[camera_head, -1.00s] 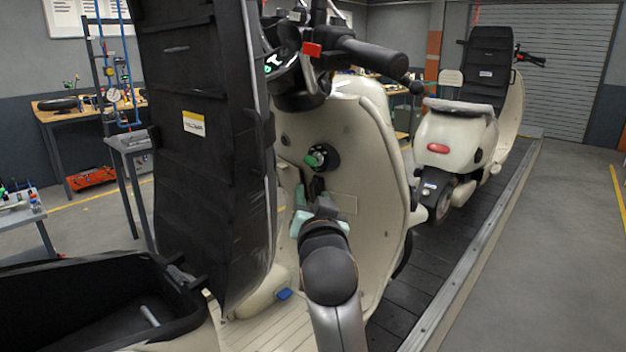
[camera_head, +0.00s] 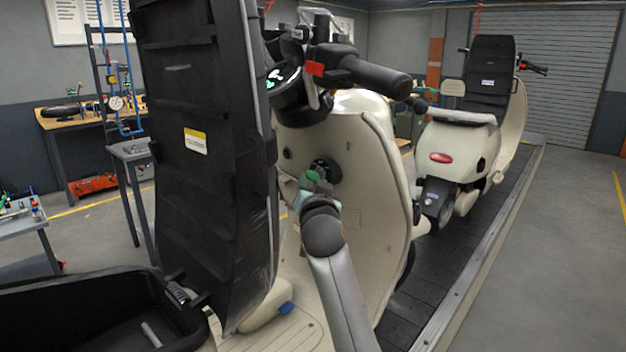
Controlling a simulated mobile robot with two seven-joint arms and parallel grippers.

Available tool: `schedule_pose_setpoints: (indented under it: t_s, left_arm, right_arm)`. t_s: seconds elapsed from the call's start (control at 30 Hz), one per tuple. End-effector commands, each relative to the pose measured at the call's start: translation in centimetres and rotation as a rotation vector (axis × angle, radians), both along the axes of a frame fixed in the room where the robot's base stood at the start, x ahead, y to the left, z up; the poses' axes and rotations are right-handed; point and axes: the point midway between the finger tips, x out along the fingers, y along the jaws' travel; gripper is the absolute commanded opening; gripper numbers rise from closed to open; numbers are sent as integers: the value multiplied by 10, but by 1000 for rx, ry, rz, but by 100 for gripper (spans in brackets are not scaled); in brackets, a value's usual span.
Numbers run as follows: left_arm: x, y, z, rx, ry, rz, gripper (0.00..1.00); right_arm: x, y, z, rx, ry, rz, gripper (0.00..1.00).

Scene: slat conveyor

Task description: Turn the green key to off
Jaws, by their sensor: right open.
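The green key (camera_head: 311,175) sits in a round black lock (camera_head: 331,167) on the cream front panel (camera_head: 362,190) of the near scooter. My right gripper (camera_head: 316,184), with pale green fingers, is at the key and partly covers it and the lock. It is open. I cannot tell whether its fingers touch the key, or read the key's exact angle. My left gripper is not in view.
The handlebar (camera_head: 372,75) reaches out above the lock. A second scooter (camera_head: 460,150) stands farther along the conveyor (camera_head: 480,235).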

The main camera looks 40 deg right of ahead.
Motion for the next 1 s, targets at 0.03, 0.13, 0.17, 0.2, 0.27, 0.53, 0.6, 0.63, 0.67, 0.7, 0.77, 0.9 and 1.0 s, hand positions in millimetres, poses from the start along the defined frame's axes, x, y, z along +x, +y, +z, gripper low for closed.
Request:
schedule_pose_setpoints:
  t_s: [0.03,0.13,0.17,0.2,0.27,0.53,0.6,0.63,0.67,0.7,0.77,0.9,1.0]
  left_arm:
    - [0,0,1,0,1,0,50]
    - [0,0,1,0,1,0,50]
    - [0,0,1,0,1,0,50]
    - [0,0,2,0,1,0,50]
    - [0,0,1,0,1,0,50]
    - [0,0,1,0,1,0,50]
    - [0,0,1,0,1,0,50]
    - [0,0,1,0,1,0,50]
    - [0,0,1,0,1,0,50]
    - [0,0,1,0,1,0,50]
    - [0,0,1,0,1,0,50]
    - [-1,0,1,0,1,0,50]
    - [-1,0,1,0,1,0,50]
  right_arm:
    - [3,-3,1,-1,1,-1,48]
    - [6,-6,0,-1,1,0,48]
    - [7,-6,0,-1,1,0,48]
    - [7,-7,0,0,0,0,48]
    - [8,-7,0,0,0,0,48]
    - [8,-7,0,0,0,0,38]
    - [8,-7,0,0,0,0,30]
    - [8,-7,0,0,0,0,27]
    - [8,-6,0,0,0,0,24]
    - [7,-7,0,0,0,0,19]
    - [7,-7,0,-1,1,0,12]
    - [7,-6,0,-1,1,-1,0]
    - [7,-6,0,-1,1,-1,38]
